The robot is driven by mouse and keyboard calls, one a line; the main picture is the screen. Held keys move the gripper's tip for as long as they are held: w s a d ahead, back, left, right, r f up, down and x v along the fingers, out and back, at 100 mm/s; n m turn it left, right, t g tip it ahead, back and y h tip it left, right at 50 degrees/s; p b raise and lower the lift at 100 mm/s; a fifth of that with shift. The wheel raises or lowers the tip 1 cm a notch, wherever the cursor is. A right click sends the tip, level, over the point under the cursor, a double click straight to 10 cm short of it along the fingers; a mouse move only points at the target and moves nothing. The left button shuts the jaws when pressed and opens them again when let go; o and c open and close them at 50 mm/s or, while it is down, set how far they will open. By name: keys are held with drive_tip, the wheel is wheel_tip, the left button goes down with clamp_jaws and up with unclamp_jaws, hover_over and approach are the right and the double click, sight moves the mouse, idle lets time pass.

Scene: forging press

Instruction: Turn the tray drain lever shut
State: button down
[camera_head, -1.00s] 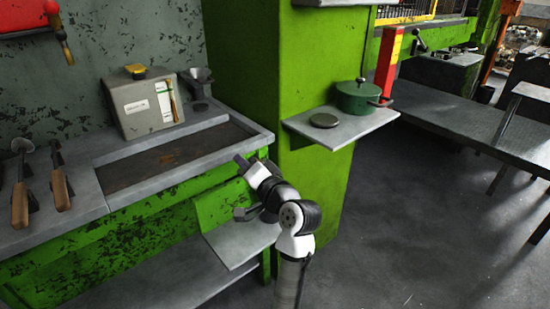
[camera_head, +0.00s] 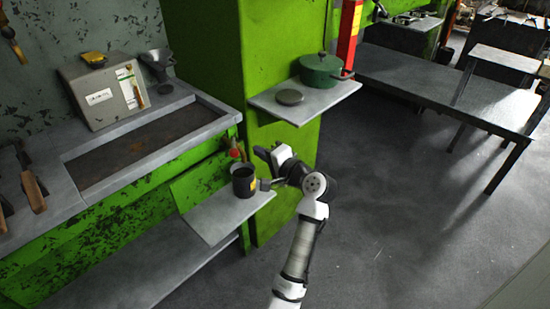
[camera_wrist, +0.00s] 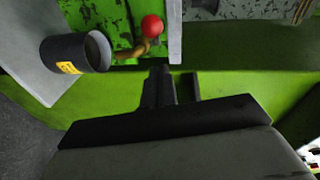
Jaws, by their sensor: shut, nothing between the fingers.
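The drain lever shows as a red ball knob (camera_head: 235,153) on a brass-coloured stem, below the front edge of the bench tray (camera_head: 222,122). In the wrist view the red knob (camera_wrist: 152,26) and brass stem (camera_wrist: 135,50) are beyond my fingertips, slightly left. My gripper (camera_head: 262,154) is shut and empty, to the right of the knob and apart from it. In the wrist view my gripper (camera_wrist: 162,72) points toward the lever area. Part of the stem is hidden behind the dark mug in the head view.
The dark mug (camera_head: 243,182) with a yellow label stands on a small low shelf (camera_head: 212,222), close to the lever. A side shelf (camera_head: 330,98) holds a green pot (camera_head: 319,70) and a grey disc. A green column (camera_head: 200,50) stands behind my gripper. Floor at right is open.

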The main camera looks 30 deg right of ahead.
sight(234, 146)
drive_tip(key=shift+w+a+f, duration=0.2)
drive_tip(key=shift+w+a, duration=0.2)
drive_tip(key=shift+a, duration=0.4)
drive_tip(key=shift+w+a+f, duration=0.15)
drive_tip(key=shift+w+a, duration=0.2)
drive_tip(key=shift+a, duration=0.45)
